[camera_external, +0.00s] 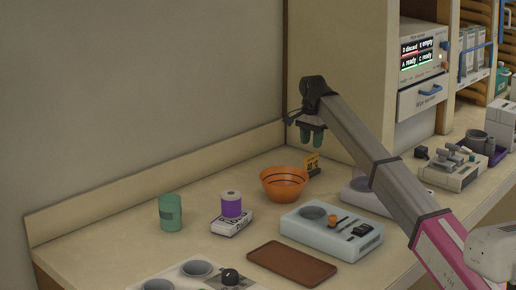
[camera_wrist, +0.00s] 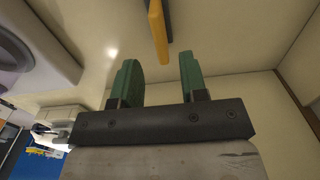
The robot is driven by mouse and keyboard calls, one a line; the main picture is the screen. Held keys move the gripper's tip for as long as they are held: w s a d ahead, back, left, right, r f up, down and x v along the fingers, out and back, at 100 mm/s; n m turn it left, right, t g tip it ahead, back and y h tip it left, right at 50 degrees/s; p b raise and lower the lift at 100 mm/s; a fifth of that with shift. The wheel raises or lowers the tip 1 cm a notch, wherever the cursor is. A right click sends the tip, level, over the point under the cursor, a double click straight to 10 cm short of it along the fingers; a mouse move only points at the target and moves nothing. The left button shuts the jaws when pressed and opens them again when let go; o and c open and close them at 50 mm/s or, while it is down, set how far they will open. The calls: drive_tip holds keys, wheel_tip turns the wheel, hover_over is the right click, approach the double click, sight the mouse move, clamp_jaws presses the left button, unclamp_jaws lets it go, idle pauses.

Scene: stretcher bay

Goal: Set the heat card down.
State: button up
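A small yellow card (camera_external: 312,165) with dark marks stands upright on the counter just behind the orange bowl. I cannot read its marks well enough to confirm that it is the heat card. My gripper (camera_external: 312,138) is above this card, with its green fingers pointing down. In the wrist view, my gripper (camera_wrist: 160,68) has its two fingers apart with nothing between them. The yellow card (camera_wrist: 158,30) shows there nearly edge-on, beyond the fingertips and lined up with the gap, apart from both fingers.
The orange bowl (camera_external: 284,184) stands close in front of the card. A pale blue unit (camera_external: 300,228), a brown tray (camera_external: 285,266), a purple spool (camera_external: 231,204) and a green canister (camera_external: 170,212) are nearby. The cabinet side (camera_external: 340,60) and back wall are close behind. Bare counter surrounds the card's back.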

sight(311, 155)
drive_tip(key=shift+r, duration=2.1)
